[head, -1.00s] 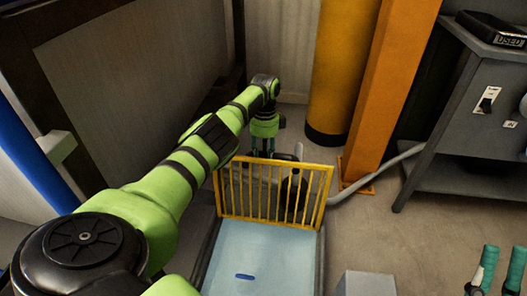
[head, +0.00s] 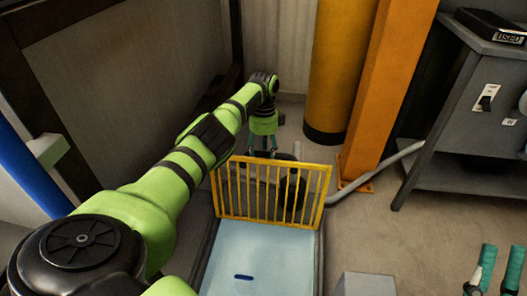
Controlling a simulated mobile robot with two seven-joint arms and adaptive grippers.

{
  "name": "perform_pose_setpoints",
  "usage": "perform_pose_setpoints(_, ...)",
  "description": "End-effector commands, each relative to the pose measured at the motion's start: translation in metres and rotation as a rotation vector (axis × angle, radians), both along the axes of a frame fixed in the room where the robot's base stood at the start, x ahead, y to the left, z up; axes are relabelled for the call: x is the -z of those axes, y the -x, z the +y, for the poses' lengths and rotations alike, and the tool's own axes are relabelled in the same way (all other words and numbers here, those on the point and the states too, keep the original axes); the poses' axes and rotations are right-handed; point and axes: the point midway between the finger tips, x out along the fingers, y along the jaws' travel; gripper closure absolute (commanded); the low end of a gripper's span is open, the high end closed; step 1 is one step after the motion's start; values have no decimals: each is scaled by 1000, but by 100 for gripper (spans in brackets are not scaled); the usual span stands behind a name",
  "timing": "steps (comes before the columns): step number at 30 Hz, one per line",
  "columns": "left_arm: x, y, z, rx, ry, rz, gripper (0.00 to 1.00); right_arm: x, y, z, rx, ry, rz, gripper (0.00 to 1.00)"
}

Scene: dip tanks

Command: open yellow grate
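The yellow grate (head: 268,215) stands upright, tilted slightly back, at the far end of a tank filled with pale blue liquid (head: 258,254). The tank surface in front of it is uncovered, with a small dark blue slot-shaped mark (head: 243,277) on it. My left gripper (head: 262,152) points down just behind the grate's top bar. Its fingertips are partly hidden there, so I cannot tell whether they touch the grate or are open or shut.
A dark bottle-like object and a grey pipe show behind the grate's bars. An orange post (head: 385,90) and a yellow cylinder (head: 340,70) stand behind. A grey cabinet (head: 475,115) is at the right.

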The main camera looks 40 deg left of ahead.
Motion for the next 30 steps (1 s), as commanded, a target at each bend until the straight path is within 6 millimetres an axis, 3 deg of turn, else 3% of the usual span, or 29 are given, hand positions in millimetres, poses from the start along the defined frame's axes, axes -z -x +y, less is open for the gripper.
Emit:
perform_pose_setpoints(1, -23, -9, 11, 1, -28, -42, 41, -1, 0, 0, 0, 0, 0, 60)
perform_pose_setpoints(3, -38, -10, 10, 1, -24, -42, 41, -1, 0, 0, 0, 0, 0, 60)
perform_pose_setpoints(13, -99, -12, 7, 0, -10, -22, 41, -1, 0, 0, 0, 0, 0, 60)
perform_pose_setpoints(19, -112, -12, 6, 0, -7, -16, 41, -1, 0, 0, 0, 0, 0, 60)
perform_pose_setpoints(30, -112, -12, 6, 0, -6, -14, 41, -1, 0, 0, 1, 1, 0, 60)
